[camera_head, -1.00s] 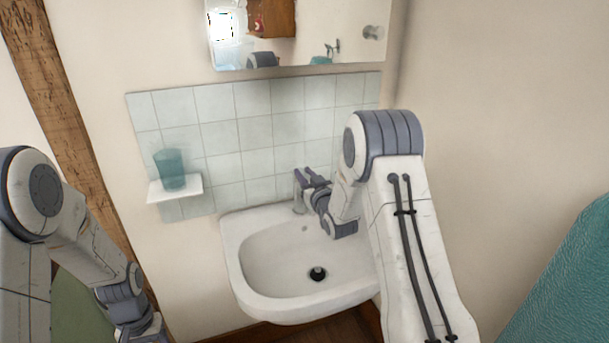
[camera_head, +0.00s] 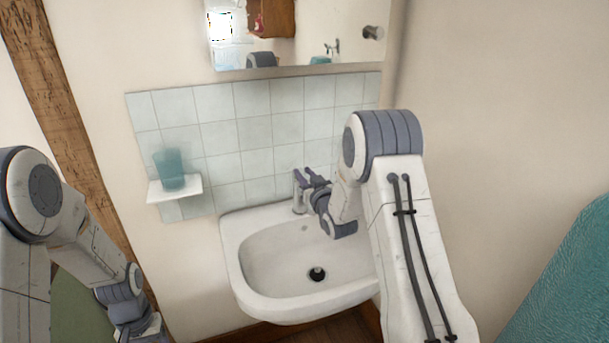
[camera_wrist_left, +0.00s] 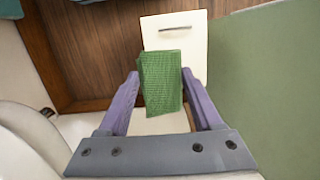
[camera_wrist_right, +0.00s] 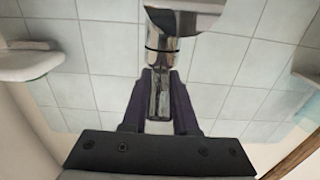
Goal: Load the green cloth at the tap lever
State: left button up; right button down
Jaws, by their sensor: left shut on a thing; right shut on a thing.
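The green cloth (camera_wrist_left: 162,82) is a small textured piece in the left wrist view. It is held between the purple fingers of my left gripper (camera_wrist_left: 162,76), which is shut on it. In the head view only my left arm and wrist show at the lower left; the cloth is not seen there. The chrome tap (camera_head: 299,192) stands at the back of the white basin. My right gripper (camera_head: 308,180) is at its top. In the right wrist view the fingers (camera_wrist_right: 159,80) are shut on the tap lever (camera_wrist_right: 160,96), just beside the tap body (camera_wrist_right: 170,55).
The white basin (camera_head: 245,270) has a dark drain. A white shelf (camera_head: 180,190) with a teal cup (camera_head: 170,170) is left of it, and a mirror cabinet (camera_head: 340,35) hangs above. A pale box with a handle (camera_wrist_left: 193,62) stands below the cloth.

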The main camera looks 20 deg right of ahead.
pick_arm(q)
jog(key=shift+r+p, duration=0.4)
jog(key=shift+r, duration=0.05)
pick_arm(e)
jog(key=shift+r+g, duration=0.2)
jog(key=shift+g, duration=0.1)
jog(key=shift+w, duration=0.1)
jog(key=shift+f, duration=0.15)
jog(key=c, duration=0.7)
grip_release()
